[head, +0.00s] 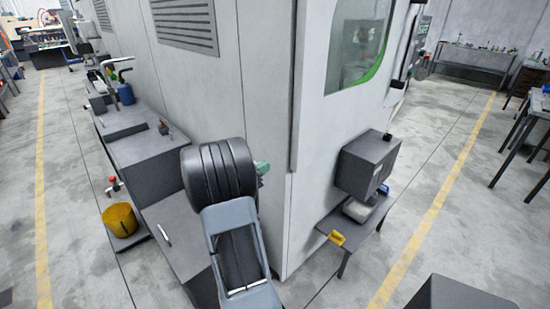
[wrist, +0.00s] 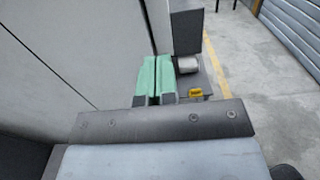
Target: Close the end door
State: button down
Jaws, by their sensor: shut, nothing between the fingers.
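The large grey machine housing (head: 270,60) has a tall end face with vertical seams and louvred vents. No handle shows on this face, and I cannot tell for sure which panel is the end door or whether it is fully closed. A plain end panel (wrist: 95,45) also fills the left of the wrist view. My gripper (head: 263,168) is at the housing's near corner, mostly hidden behind my arm in the head view. In the wrist view my gripper (wrist: 156,78) has its green fingers side by side, shut and empty, overlapping the panel's right edge. Contact cannot be told.
Right of the corner, a low table (head: 350,238) holds a dark grey box (head: 368,160) and a yellow object (head: 337,238). Left are grey cabinets (head: 150,150) and a yellow bucket (head: 120,220). Floor is clear along the yellow line (head: 425,225) at right.

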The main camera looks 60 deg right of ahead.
aim_at(295, 151)
jog(key=p+x, duration=0.2)
jog(key=x, duration=1.1)
jog(key=shift+d+f, duration=0.1)
jog(key=shift+f, duration=0.05)
